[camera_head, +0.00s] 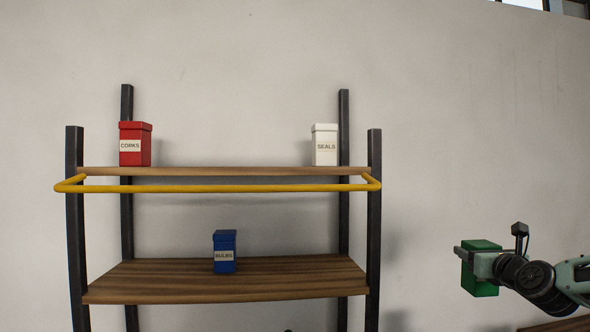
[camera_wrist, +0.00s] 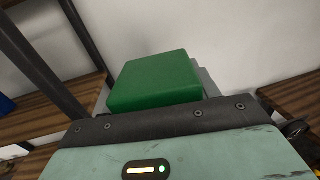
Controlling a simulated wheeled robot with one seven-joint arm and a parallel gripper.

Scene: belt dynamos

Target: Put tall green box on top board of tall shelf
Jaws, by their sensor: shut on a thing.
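The tall green box (camera_head: 481,269) is at the right in the head view, held in the air by my gripper (camera_head: 472,258). My gripper is shut on it. In the wrist view the green box (camera_wrist: 156,80) shows its lid just past the gripper body; its lower part is hidden. The tall shelf (camera_head: 225,172) stands left of the box, with dark posts. Its top board has a red box (camera_head: 135,145) labelled CORKS at the left and a white box (camera_head: 325,146) labelled SEALS at the right. The board's middle is bare.
A yellow rail (camera_head: 220,188) runs along the front of the top board, slightly below it. A blue box (camera_head: 224,253) labelled BULBS stands on the lower board (camera_head: 150,283). Another wooden surface (camera_head: 560,325) shows at the bottom right. The wall is behind.

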